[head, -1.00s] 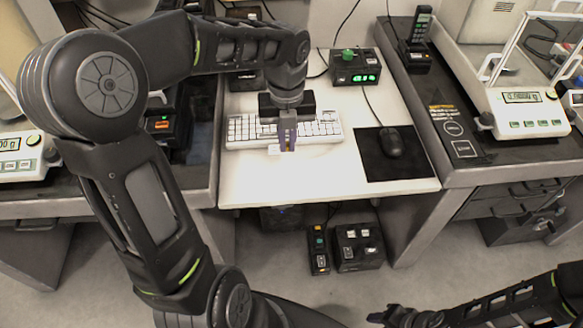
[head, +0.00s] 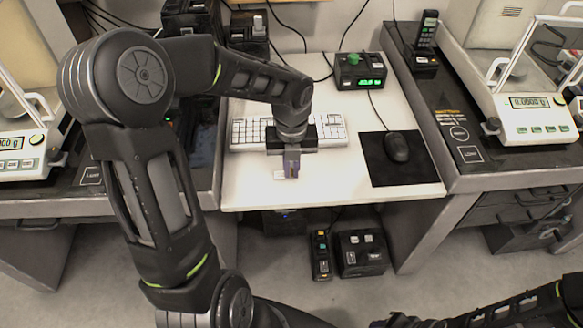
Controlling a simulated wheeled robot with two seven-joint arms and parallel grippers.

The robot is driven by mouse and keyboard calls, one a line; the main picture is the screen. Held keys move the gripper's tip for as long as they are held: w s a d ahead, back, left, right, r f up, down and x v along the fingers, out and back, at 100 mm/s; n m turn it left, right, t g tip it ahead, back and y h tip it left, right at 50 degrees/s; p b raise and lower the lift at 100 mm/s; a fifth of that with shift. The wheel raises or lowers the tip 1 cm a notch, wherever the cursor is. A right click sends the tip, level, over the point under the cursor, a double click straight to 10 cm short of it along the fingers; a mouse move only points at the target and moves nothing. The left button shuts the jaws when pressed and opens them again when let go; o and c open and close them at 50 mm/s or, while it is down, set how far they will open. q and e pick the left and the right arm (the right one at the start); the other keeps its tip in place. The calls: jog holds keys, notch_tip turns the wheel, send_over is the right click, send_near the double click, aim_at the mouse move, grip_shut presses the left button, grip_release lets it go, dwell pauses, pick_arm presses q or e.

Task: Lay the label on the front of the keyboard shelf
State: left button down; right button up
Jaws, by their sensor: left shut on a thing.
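The white keyboard shelf (head: 245,187) stands in the middle of the head view, with its front edge facing me. My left gripper (head: 291,170) points down over the shelf, just in front of the keyboard. It is shut on a small white label (head: 279,175), which shows at the left of the fingertips. The label is white on white, so I cannot tell whether it touches the shelf. The fingers hide part of it. My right gripper (head: 400,321) is only partly visible at the bottom edge, and its fingers are unclear.
The keyboard (head: 337,131) lies behind my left gripper. A mouse (head: 396,147) on a black mat (head: 377,174) is to the right, with a green-lit display box (head: 359,73) behind. Balances (head: 536,118) stand on the side tables. The shelf's front strip is clear.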

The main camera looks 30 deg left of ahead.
aim_at(292, 173)
pick_arm(q)
jog(key=shift+f, duration=0.15)
jog(key=c, duration=1.6)
grip_release()
jog(key=shift+o, duration=0.2)
jog(key=shift+r, duration=0.2)
notch_tip(292, 173, up, 12)
jog(key=p, duration=0.1)
